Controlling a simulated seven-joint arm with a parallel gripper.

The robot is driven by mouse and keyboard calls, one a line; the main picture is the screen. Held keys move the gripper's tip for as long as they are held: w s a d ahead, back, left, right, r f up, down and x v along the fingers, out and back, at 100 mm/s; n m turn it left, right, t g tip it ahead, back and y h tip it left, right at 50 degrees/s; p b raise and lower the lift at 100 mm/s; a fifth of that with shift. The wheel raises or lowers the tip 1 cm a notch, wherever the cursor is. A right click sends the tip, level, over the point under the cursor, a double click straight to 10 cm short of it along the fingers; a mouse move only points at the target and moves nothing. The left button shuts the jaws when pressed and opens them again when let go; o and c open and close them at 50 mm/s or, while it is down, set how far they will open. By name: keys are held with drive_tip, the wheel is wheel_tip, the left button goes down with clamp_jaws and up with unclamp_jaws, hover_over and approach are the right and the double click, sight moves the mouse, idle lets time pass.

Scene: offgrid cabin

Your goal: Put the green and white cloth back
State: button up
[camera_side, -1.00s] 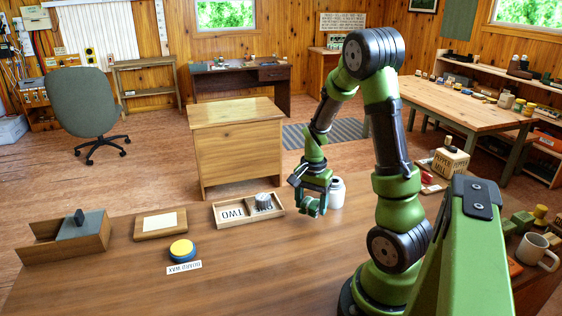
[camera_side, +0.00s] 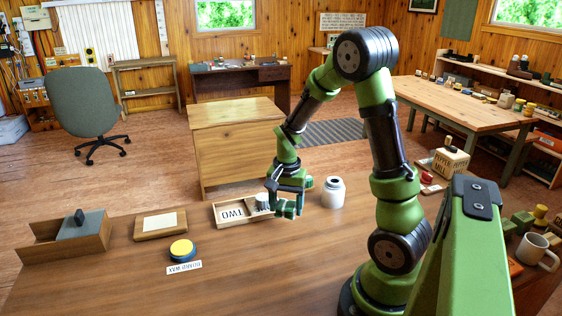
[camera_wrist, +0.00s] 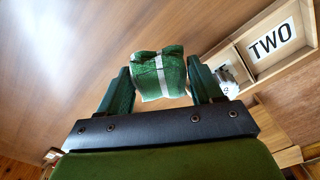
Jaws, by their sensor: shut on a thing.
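The green and white cloth (camera_wrist: 158,78) is a rolled or folded green bundle with a white stripe, held between the two fingers in the wrist view. My gripper (camera_wrist: 160,85) is shut on it. In the side view my gripper (camera_side: 289,208) hangs low over the table, just right of a wooden tray (camera_side: 223,223); the cloth is hard to make out there. The tray has a compartment labelled TWO and a second compartment with a grey-white item (camera_side: 263,200) in it. The tray also shows at the right of the wrist view (camera_wrist: 242,44). The second label is mostly hidden.
A white jar (camera_side: 333,193) stands right of my gripper. Left of the tray are a board with paper (camera_side: 160,224), a yellow and blue tin (camera_side: 182,250) with a label card, and a wooden box (camera_side: 92,243). The front middle of the table is clear.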

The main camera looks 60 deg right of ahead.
sight(234, 254)
drive_tip(key=w+a+r+n, duration=0.1)
drive_tip(key=w+a+n, duration=0.25)
drive_tip(key=a, duration=0.45)
drive_tip(key=w+a+r+n, duration=0.1)
drive_tip(key=w+a+n, duration=0.25)
drive_tip(key=a, duration=0.35)
drive_tip(key=f, duration=0.6)
drive_tip(key=shift+w+f, duration=0.15)
drive_tip(key=shift+w, duration=0.15)
drive_tip(key=shift+f, duration=0.45)
drive_tip(key=o, duration=0.9)
drive_tip(key=shift+f, duration=0.1)
drive_tip(key=shift+o, duration=0.2)
